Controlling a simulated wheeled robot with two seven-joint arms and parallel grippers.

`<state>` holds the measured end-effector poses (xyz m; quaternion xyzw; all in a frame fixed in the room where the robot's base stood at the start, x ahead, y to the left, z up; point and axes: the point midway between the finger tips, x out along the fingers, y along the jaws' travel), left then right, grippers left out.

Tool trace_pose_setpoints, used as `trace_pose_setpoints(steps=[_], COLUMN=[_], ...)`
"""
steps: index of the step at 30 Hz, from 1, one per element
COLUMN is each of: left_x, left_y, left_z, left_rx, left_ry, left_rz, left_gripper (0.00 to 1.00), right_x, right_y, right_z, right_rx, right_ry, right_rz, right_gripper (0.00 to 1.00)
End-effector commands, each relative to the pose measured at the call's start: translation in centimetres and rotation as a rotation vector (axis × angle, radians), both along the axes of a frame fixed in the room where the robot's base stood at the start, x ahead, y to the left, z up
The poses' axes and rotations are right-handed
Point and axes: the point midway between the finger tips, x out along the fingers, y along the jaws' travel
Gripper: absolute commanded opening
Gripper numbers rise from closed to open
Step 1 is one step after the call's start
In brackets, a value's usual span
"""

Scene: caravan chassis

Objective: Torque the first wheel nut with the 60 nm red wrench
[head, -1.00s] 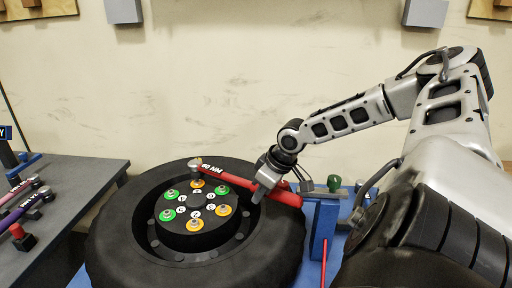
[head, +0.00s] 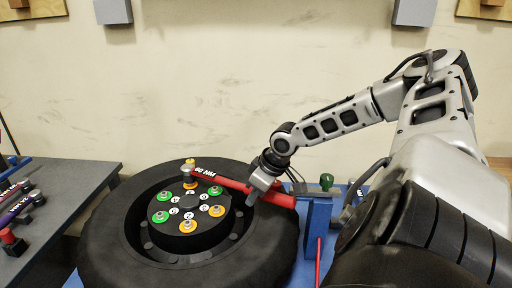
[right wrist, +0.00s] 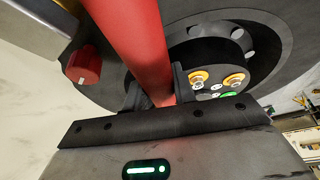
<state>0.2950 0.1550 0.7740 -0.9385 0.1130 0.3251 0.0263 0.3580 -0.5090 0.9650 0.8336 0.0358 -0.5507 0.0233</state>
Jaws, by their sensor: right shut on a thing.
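The red 60 NM wrench (head: 222,181) is held by my right gripper (head: 262,186) near its handle end. Its shaft (right wrist: 128,38) runs between the two fingers in the right wrist view. The wrench head (head: 189,168) is just above the top orange nut (head: 190,184); I cannot tell whether they touch. The wheel (head: 100,235) lies flat, with a ring of green and orange nuts around its black hub (head: 180,222). The nuts also show in the right wrist view, such as an orange one (right wrist: 199,77). My left gripper is not in view.
A grey table (head: 85,180) at the left holds other wrenches, including a purple one (head: 14,214). A blue post (head: 318,228) stands right of the wheel, close to the wrench handle, with a green knob (head: 326,181) beside it. The pale wall (head: 220,80) is behind.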

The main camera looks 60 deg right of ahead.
Motion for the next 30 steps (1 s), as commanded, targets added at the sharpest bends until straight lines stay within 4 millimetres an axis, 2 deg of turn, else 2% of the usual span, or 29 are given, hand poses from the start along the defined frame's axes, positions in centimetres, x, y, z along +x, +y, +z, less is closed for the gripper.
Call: trace_pose_setpoints(steps=[19, 30], left_x=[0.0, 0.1], left_y=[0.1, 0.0], left_z=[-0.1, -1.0], left_rx=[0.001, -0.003], left_ry=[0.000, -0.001], left_rz=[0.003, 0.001], left_gripper=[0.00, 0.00], right_x=[0.2, 0.1], right_y=[0.0, 1.3], right_z=[-1.1, -1.3], right_rx=[-0.001, -0.001], right_ry=[-0.006, -0.001], right_rz=[-0.001, -0.057], right_gripper=[0.00, 0.00])
